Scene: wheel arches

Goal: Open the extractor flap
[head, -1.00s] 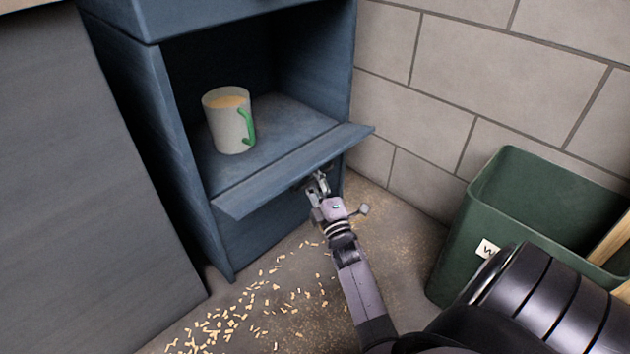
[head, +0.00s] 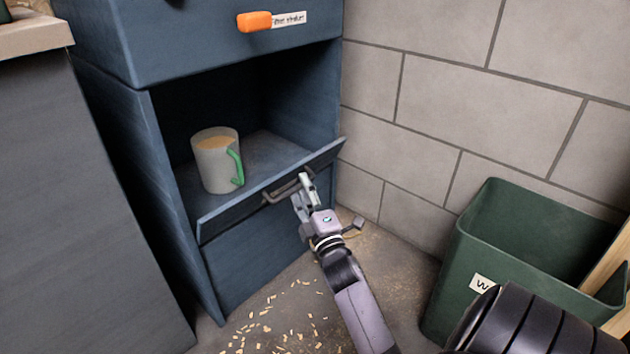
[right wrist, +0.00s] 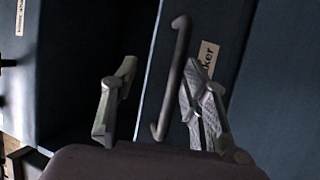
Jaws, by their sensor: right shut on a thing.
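The blue flap (head: 230,215) is at the front of an open cabinet compartment and leans outward, partly open. Its grey bar handle (head: 285,190) is on its outer face. My right gripper (head: 302,183) is at the right part of this handle and shut on it; its fingertips partly hide the bar. In the right wrist view the handle (right wrist: 172,80) runs between the two fingers of my right gripper (right wrist: 158,68). My left gripper is not in view.
A mug (head: 215,165) with a green handle stands inside the compartment, close behind the flap. An orange knob (head: 254,22) with a label is on the panel above. A green bin (head: 465,250) stands at the right by the block wall (head: 420,120). Shavings (head: 285,315) litter the floor.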

